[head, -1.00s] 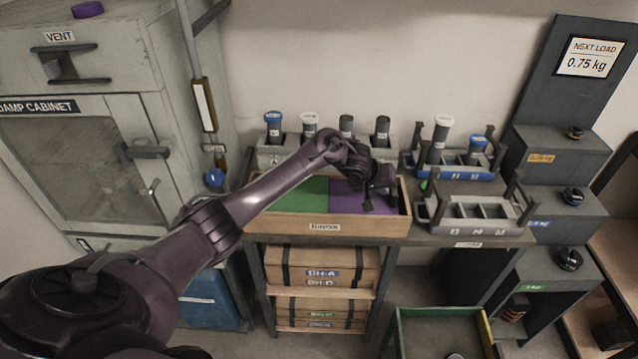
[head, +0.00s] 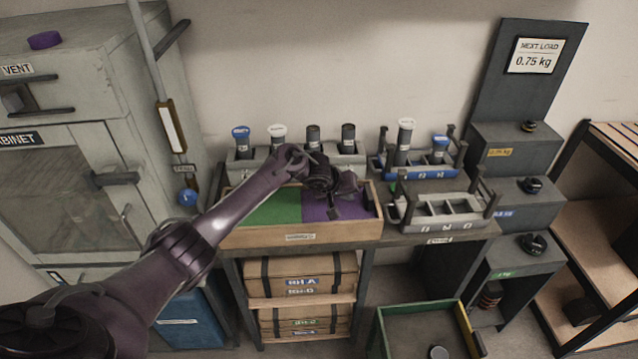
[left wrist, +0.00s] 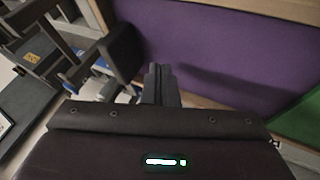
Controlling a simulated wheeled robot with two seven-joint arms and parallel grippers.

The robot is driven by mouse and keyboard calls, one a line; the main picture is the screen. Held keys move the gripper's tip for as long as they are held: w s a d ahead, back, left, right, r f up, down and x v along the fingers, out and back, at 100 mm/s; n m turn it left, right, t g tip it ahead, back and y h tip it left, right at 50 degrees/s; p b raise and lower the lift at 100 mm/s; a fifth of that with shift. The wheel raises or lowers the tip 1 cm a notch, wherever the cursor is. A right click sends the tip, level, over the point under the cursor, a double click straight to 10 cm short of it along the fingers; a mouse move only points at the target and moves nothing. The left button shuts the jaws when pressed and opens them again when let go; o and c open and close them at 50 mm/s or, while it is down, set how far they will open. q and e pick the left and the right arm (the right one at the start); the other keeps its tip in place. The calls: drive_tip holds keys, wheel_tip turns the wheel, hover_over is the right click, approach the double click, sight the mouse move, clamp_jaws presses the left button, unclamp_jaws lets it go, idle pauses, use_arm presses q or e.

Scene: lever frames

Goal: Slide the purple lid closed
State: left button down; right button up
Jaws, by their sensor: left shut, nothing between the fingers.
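A low wooden tray (head: 258,238) stands on the bench, with a green area (head: 272,207) on its left and a flat purple panel (head: 318,204) on its right. I cannot tell whether this panel is a lid or the tray's lining. My left gripper (head: 335,211) is over the purple area, shut and empty. In the left wrist view its shut fingers (left wrist: 160,75) show against the tray's edge, with the purple panel (left wrist: 215,55) beyond. Contact cannot be judged. My right gripper is not in view.
Racks with capped tubes stand behind the tray, and a blue rack (head: 425,172) and a grey rack (head: 440,212) with upright posts stand to its right. A grey cabinet (head: 80,95) is at left. A stepped stand (head: 520,150) is at right.

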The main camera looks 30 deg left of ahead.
use_arm(q)
drive_tip(key=v, duration=1.1)
drive_tip(key=s+d+f+m+y, duration=0.1)
drive_tip(key=s+d+f+m, duration=0.3)
drive_tip(key=s+d+f, duration=0.4)
drive_tip(key=s+r+m+g+y, duration=0.1)
drive_tip(key=s+r+m+g, duration=0.1)
drive_tip(key=s, duration=1.1)
drive_tip(key=s+r+m+g, duration=0.1)
drive_tip(key=s+g, duration=0.1)
drive_tip(key=s, duration=1)
wheel_tip(320, 180, down, 30)
drive_tip(key=s, duration=0.2)
drive_tip(key=s+a+f+g, duration=0.1)
drive_tip(key=s+a+f, duration=0.1)
drive_tip(key=s+f, duration=0.7)
drive_tip(key=s+a+f+g, duration=0.1)
drive_tip(key=s+a+f, duration=0.1)
drive_tip(key=s+f, duration=0.7)
drive_tip(key=shift+s+y, duration=0.3)
drive_tip(key=shift+s, duration=0.35)
